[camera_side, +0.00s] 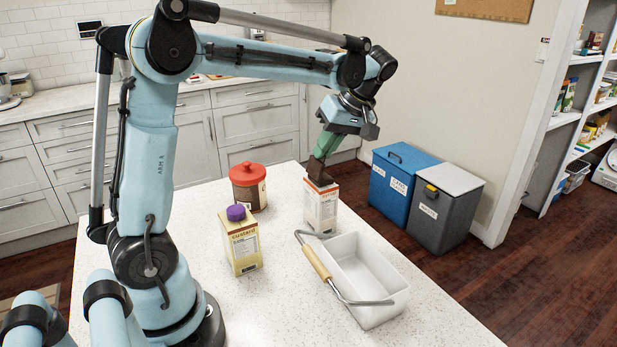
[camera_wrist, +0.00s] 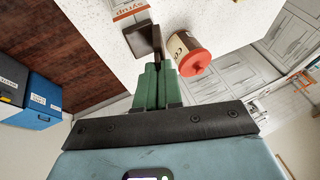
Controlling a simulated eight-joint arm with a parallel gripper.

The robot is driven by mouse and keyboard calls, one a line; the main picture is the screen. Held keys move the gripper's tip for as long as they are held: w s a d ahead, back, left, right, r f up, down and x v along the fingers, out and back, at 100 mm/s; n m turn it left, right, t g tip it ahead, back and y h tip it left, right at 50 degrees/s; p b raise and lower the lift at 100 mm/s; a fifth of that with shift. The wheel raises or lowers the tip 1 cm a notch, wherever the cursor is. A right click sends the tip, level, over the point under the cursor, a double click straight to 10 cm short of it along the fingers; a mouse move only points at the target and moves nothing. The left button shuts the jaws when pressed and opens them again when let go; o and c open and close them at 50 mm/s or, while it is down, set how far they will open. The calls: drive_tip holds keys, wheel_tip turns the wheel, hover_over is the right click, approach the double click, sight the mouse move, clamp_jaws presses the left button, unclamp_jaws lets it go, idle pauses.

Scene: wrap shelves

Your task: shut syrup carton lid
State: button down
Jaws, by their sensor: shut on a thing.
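The syrup carton (camera_side: 321,209) is white and orange and stands upright on the counter behind the white tray. Its label shows at the top of the wrist view (camera_wrist: 129,9). A dark brown lid (camera_side: 316,170) is on its top, and the lid's flap stands up at an angle from the brown top. The wrist view shows the flap (camera_wrist: 157,45) edge-on, apart from the square brown top (camera_wrist: 139,40). My gripper (camera_side: 320,158) has green fingers and comes down from above. Its fingertips (camera_wrist: 158,68) are shut on the flap.
A yellow custard carton (camera_side: 242,245) with a purple cap and a red-lidded jar (camera_side: 248,187) stand left of the syrup carton. A white tray (camera_side: 340,285) with a wood-grip handle (camera_side: 315,261) is just in front. Blue (camera_side: 400,180) and grey (camera_side: 445,205) bins stand beyond the counter.

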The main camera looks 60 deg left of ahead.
drive_tip(key=shift+w+f+m+g, duration=0.3)
drive_tip(key=shift+w+g, duration=0.4)
drive_tip(key=shift+g, duration=0.5)
drive_tip(key=c, duration=1.3)
unclamp_jaws()
drive_tip(key=shift+w, duration=0.1)
drive_tip(key=shift+w+d+r, duration=0.1)
drive_tip(key=shift+r, duration=0.1)
drive_tip(key=shift+w+d+r, duration=0.15)
drive_tip(key=shift+w+r, duration=0.05)
drive_tip(key=shift+r, duration=1.3)
drive_tip(key=shift+w+d+r, duration=0.1)
drive_tip(key=shift+w+r, duration=0.05)
drive_tip(key=shift+r, duration=1.3)
drive_tip(key=shift+w+d+r, duration=0.15)
drive_tip(key=shift+w+r, duration=0.05)
drive_tip(key=shift+r, duration=1.3)
